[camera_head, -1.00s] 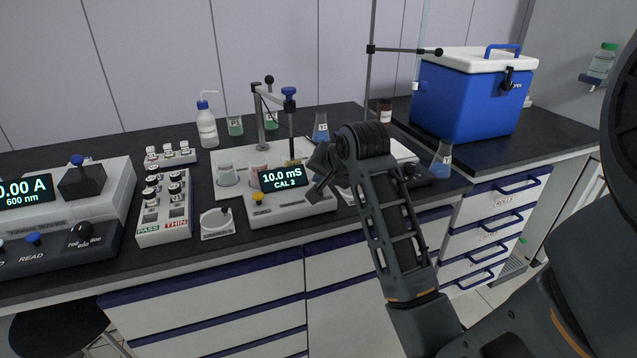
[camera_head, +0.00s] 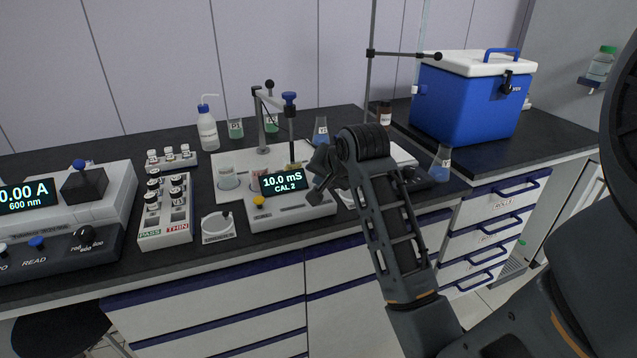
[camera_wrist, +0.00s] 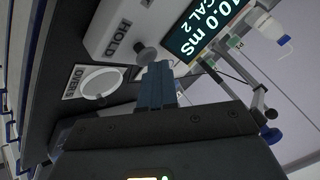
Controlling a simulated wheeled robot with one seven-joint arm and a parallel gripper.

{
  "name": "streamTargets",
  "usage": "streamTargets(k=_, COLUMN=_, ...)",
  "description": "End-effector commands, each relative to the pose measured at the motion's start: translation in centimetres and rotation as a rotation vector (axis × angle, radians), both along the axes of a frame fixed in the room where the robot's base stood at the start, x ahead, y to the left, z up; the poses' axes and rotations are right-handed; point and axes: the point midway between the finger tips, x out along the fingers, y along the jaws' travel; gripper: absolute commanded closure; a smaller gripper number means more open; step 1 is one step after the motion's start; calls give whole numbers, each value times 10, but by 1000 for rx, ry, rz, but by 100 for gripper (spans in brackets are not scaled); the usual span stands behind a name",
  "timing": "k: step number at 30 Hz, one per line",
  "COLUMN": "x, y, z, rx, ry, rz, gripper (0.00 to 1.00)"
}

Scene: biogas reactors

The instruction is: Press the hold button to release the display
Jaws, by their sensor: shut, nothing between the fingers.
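The white meter (camera_head: 290,211) stands on the black bench and its lit display (camera_head: 284,181) reads "10.0 mS CAL 2". In the wrist view the display (camera_wrist: 205,28) shows at the upper right. A round grey hold button (camera_wrist: 145,53) sits on the meter beside the "HOLD" label. My gripper (camera_wrist: 158,70) is shut and empty, its blue-grey fingertips very close to the button; I cannot tell whether they touch. In the head view my gripper (camera_head: 317,192) is over the meter's right end and hides the hold button. A yellow button (camera_head: 258,200) is at the meter's left.
A dish with a dark knob (camera_head: 218,224) stands left of the meter. Behind the meter are beakers (camera_head: 228,178) and a probe stand (camera_head: 262,125). A blue cooler (camera_head: 467,98) stands at the right.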

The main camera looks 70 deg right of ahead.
Motion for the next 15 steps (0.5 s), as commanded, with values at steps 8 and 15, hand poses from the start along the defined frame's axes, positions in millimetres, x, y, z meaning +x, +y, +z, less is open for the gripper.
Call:
streamTargets(k=8, x=0, y=0, z=15, rx=-1, ry=0, rz=1, gripper=100)
streamTargets(k=15, x=0, y=0, z=14, rx=0, ry=0, rz=0, gripper=100)
